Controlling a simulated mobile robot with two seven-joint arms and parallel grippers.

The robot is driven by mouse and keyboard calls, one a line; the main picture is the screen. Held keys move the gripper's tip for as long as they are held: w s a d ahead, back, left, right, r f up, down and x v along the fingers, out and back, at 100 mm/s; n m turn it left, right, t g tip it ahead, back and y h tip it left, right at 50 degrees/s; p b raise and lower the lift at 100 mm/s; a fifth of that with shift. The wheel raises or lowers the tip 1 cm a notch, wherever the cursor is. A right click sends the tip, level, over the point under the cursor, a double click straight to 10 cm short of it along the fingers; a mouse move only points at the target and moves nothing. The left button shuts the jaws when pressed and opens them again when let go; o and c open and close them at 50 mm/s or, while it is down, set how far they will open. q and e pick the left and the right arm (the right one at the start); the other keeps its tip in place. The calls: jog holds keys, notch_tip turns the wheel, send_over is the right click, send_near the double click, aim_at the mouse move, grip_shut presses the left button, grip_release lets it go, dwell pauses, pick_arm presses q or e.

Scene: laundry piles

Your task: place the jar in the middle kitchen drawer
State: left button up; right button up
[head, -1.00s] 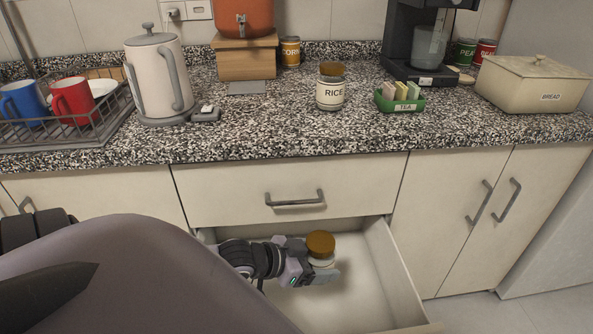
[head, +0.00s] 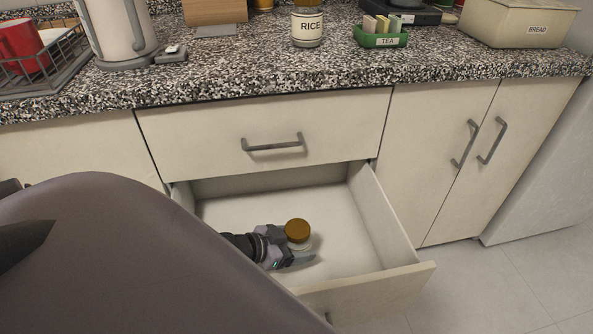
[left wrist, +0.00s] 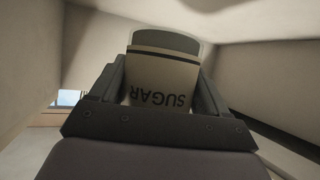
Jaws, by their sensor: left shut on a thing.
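The jar (head: 298,232) has a brown lid and is inside the open drawer (head: 340,240), below a closed drawer front. My left gripper (head: 293,256) is shut on the jar, low inside the drawer. In the left wrist view the jar (left wrist: 163,82) shows a SUGAR label, upside down in the picture, between the two fingers (left wrist: 158,95). I cannot tell whether the jar's base touches the drawer floor. My right gripper is not in view.
The drawer is otherwise empty, with free floor around the jar. A closed drawer (head: 265,130) is above it. On the counter stand a RICE jar (head: 307,28), a green TEA box (head: 381,36), a BREAD bin (head: 525,25) and a kettle (head: 118,28).

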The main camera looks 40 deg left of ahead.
aim_at(297, 250)
pick_arm(q)
notch_tip(297, 250, down, 3)
jog(key=shift+f+b, duration=0.1)
jog(key=shift+b, duration=0.75)
jog(key=shift+f, duration=0.5)
jog(key=shift+r, duration=0.1)
jog(key=shift+f+b, duration=0.5)
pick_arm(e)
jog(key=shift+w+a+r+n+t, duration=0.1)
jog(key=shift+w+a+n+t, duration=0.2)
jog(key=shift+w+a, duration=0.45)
pick_arm(q)
jog(key=shift+f, duration=0.15)
jog(key=o, duration=1.4)
jog(key=shift+o, duration=0.2)
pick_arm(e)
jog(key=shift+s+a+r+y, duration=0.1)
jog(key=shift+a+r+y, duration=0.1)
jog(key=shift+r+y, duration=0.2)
